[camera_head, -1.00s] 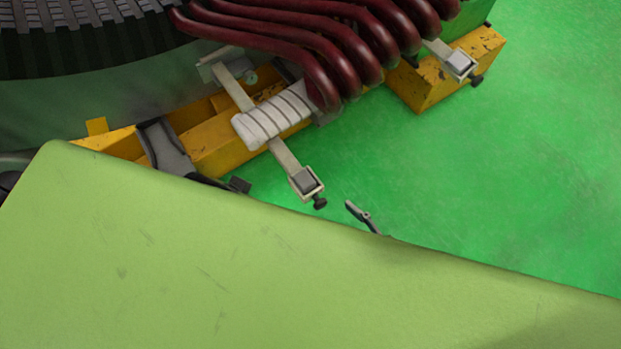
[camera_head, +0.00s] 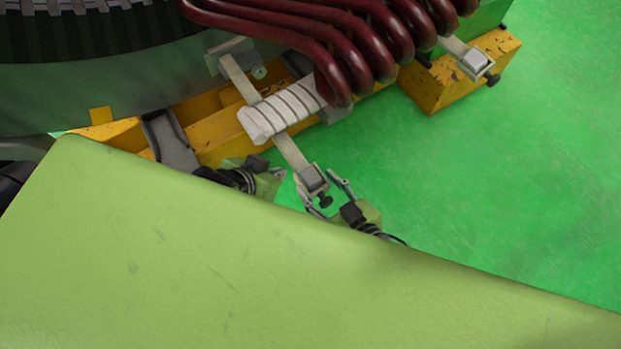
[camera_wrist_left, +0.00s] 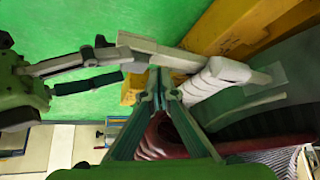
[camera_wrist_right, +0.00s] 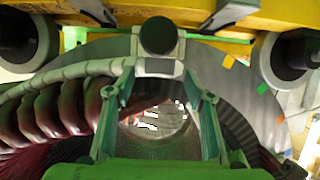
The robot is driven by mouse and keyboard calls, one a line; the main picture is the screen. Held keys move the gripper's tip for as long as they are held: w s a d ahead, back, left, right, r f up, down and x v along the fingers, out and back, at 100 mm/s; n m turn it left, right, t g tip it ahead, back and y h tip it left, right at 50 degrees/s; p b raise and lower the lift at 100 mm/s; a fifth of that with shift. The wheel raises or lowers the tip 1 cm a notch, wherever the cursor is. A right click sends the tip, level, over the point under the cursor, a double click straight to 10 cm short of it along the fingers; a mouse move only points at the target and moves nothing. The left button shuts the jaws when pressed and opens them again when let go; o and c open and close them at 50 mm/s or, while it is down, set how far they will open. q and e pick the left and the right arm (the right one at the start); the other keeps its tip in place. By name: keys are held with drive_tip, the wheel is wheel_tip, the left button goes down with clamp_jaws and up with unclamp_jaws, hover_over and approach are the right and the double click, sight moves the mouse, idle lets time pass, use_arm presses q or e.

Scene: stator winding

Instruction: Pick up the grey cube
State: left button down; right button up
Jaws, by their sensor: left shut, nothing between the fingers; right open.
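The grey cube (camera_head: 312,178) sits in the frame at the lower end of a pale bar, above a black knob (camera_head: 325,202). In the right wrist view the grey cube (camera_wrist_right: 162,66) shows below the round black knob (camera_wrist_right: 158,35). My right gripper (camera_head: 317,184) is open, with its fingers on either side of the cube's holder; contact cannot be told. Its fingers also show in the right wrist view (camera_wrist_right: 160,84). My left gripper (camera_head: 279,173) is shut and empty, left of the cube, partly hidden. Its closed tips (camera_wrist_left: 160,75) lie near the white-wrapped part in the left wrist view.
Dark red coils (camera_head: 345,60) and a white-wrapped bundle (camera_head: 280,110) lie above the cube. A yellow beam (camera_head: 225,140) and yellow block (camera_head: 440,82) stand beside them. Open green floor (camera_head: 500,190) lies right. My light green body covers the bottom.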

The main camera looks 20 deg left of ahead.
sight(310, 180)
drive_tip(key=x, duration=0.3)
drive_tip(key=shift+d+b, duration=0.1)
drive_tip(key=shift+b, duration=0.3)
drive_tip(key=c, duration=1.2)
use_arm(q)
drive_tip(key=w+d+r+t, duration=0.1)
drive_tip(key=w+r+t, duration=0.1)
drive_tip(key=w, duration=0.3)
drive_tip(key=shift+d+r+t+h, duration=0.3)
drive_tip(key=shift+r+t+h, duration=0.1)
drive_tip(key=shift+r, duration=0.25)
use_arm(e)
drive_tip(key=shift+c, duration=0.2)
drive_tip(key=shift+r, duration=0.2)
